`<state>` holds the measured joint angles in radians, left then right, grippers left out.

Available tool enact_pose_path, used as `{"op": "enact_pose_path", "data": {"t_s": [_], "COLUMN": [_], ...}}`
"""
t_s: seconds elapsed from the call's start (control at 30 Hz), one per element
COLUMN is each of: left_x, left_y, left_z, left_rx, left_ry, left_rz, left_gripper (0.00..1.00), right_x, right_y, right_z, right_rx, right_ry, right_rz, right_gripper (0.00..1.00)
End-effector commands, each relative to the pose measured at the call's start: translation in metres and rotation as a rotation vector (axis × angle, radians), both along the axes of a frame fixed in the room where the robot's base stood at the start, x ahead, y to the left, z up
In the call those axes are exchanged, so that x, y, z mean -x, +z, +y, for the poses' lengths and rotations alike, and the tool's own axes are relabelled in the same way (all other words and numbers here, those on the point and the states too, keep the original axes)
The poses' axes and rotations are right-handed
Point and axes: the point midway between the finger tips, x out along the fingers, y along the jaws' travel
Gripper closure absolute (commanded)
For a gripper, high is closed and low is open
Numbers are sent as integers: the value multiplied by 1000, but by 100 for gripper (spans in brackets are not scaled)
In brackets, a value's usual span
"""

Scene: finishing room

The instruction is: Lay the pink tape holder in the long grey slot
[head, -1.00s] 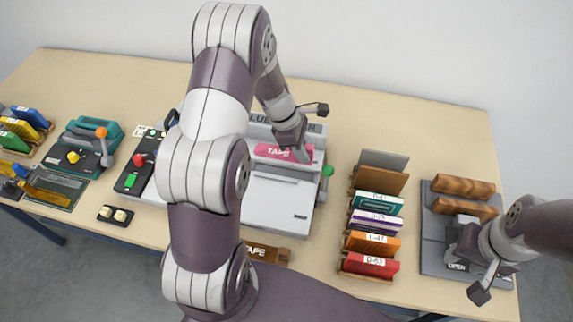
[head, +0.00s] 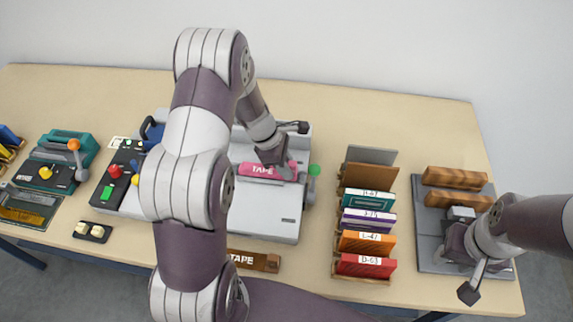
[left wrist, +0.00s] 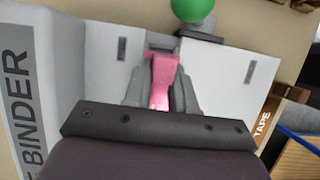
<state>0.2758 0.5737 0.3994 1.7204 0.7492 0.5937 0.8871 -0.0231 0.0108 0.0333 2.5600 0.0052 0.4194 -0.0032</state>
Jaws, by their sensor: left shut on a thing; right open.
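The pink tape holder (head: 258,170), marked TAPE, lies level over the white-grey binder machine (head: 250,215) in the head view. My left gripper (head: 286,170) is shut on it near its right end. In the left wrist view the pink holder (left wrist: 163,78) shows between the two grey fingers. The long grey slot cannot be made out clearly; the holder and my arm cover that part of the machine, and I cannot tell whether the holder touches it. My right gripper (head: 454,245) is open over the grey board at the right, its fingers partly hidden.
A green knob (head: 314,170) stands at the machine's right side. A brown block marked TAPE (head: 253,260) lies in front of it. A rack of coloured labelled pieces (head: 366,240) stands to the right. The grey board (head: 428,225) holds wooden blocks (head: 455,180).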

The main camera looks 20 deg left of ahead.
Motion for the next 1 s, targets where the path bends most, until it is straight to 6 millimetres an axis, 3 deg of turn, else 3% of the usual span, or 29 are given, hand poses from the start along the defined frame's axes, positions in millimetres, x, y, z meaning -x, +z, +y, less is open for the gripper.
{"op": "enact_pose_path", "data": {"t_s": [1.0], "left_x": [0], "left_y": [1], "left_z": [0], "left_rx": [0], "left_ry": [-1], "left_rz": [0], "left_gripper": [100], "right_x": [0], "right_y": [7], "right_z": [0], "right_rx": [0], "right_ry": [0], "right_rz": [0], "right_gripper": [57]}}
